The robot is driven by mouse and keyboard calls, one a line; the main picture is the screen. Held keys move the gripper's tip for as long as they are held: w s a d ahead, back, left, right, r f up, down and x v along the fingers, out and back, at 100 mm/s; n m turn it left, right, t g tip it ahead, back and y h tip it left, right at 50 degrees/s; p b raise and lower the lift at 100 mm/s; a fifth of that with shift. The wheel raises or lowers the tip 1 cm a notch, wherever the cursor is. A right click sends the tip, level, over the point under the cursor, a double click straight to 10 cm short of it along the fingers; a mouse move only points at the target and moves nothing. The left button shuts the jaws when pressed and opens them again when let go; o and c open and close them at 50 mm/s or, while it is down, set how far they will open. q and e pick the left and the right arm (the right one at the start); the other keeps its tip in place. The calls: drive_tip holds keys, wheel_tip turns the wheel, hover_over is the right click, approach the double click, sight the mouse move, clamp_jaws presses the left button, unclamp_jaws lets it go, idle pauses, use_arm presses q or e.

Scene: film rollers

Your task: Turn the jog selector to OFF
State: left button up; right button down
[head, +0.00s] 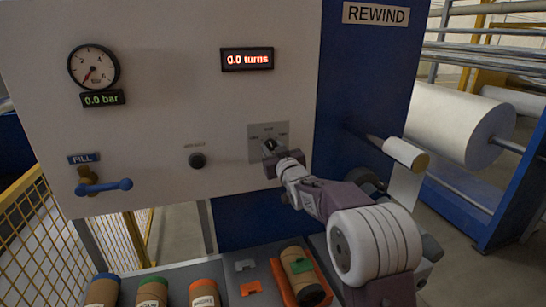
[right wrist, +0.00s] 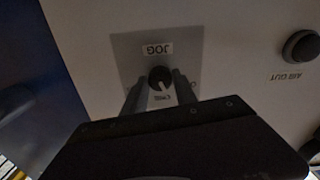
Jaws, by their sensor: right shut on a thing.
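The jog selector (head: 269,145) is a small dark round knob on a grey plate (head: 256,131) on the pale panel. In the right wrist view the knob (right wrist: 158,74) sits below a label reading JOG, with a white pointer mark toward the lower edge of the picture. A small label below the knob there is too blurred to read surely. My right gripper (head: 275,155) is at the knob, its two fingers (right wrist: 158,92) on either side of it and shut on it. The fingers hide part of the plate. My left gripper is not in view.
Left of the selector is a black air-out knob (head: 197,160). Further left are a blue fill valve handle (head: 104,187) and a pressure gauge (head: 94,67) at 0.0 bar. A display (head: 247,59) reads 0.0 turns.

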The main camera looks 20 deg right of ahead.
drive_tip(key=n+b, duration=0.3)
drive_tip(key=n, duration=0.1)
drive_tip(key=shift+f+b, duration=0.2)
drive_tip(key=shift+b, duration=0.15)
drive_tip(key=shift+r+n+b, duration=0.1)
drive_tip(key=shift+n+b, duration=1)
drive_tip(key=shift+n, duration=0.7)
drive_tip(key=c, duration=1)
unclamp_jaws()
drive_tip(key=shift+r, duration=0.1)
